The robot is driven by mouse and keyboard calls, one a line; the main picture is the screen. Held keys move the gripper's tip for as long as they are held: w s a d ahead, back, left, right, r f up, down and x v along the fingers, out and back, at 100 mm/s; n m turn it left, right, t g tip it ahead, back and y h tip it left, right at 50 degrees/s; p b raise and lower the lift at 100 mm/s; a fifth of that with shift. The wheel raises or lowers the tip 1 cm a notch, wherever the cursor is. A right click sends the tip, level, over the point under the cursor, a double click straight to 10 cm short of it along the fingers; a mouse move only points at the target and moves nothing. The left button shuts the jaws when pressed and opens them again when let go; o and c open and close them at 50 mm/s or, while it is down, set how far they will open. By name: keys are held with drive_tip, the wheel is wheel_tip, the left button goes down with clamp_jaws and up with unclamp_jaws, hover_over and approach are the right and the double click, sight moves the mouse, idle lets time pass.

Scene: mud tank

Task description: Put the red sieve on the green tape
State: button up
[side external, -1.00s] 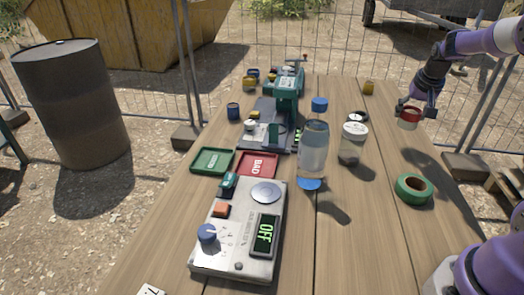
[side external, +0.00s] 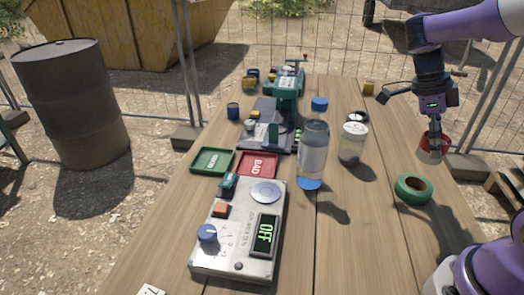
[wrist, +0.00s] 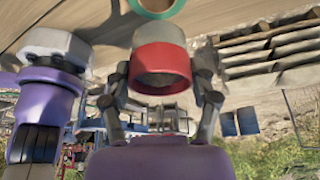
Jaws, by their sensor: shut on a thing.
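The red sieve (side external: 434,147) has a red rim and a greyish lower part. My gripper (side external: 434,127) is shut on it and holds it in the air, tilted, above the right edge of the table. In the wrist view the red sieve (wrist: 160,60) sits between the two fingers. The green tape (side external: 414,188) is a roll lying flat on the table, below and slightly left of the sieve in the side view. Part of the tape roll (wrist: 158,9) shows at the top of the wrist view. The sieve and the tape are apart.
A water bottle (side external: 313,150) and a jar (side external: 352,143) stand left of the tape. A control box reading OFF (side external: 240,232), a green tray (side external: 212,161) and a red tray (side external: 257,164) lie farther left. The table around the tape is clear.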

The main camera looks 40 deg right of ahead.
drive_tip(key=shift+f, duration=3.6)
drive_tip(key=o, duration=1.2)
drive_tip(key=shift+f, duration=0.1)
